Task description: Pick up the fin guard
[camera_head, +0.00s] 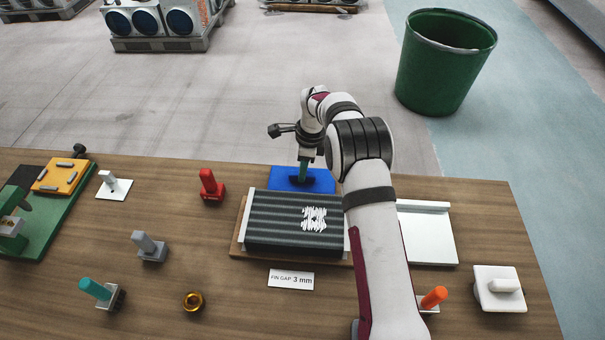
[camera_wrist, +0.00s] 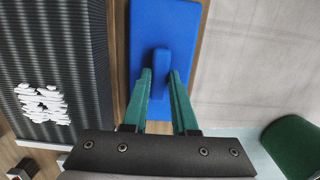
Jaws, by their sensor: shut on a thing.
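The blue plate with a raised blue grip, which I take to be the fin guard (camera_head: 284,177), lies flat behind the finned block near the table's far edge. It also shows at the top of the wrist view (camera_wrist: 178,30). My gripper (camera_head: 305,168) is over it, pointing down. In the wrist view my gripper's green fingers (camera_wrist: 160,76) stand on both sides of the blue grip and are shut on it. I cannot tell whether the plate touches the table. The dark finned block (camera_head: 275,222) has a white patch of bent fins.
A red-handled tool (camera_head: 211,186) stands to the left of the block. A white tray (camera_head: 428,232) lies right, partly behind my arm. A FIN GAP 3 mm card (camera_head: 291,279) lies in front. Several handled tools stand around. A green bin (camera_head: 445,65) stands beyond the table.

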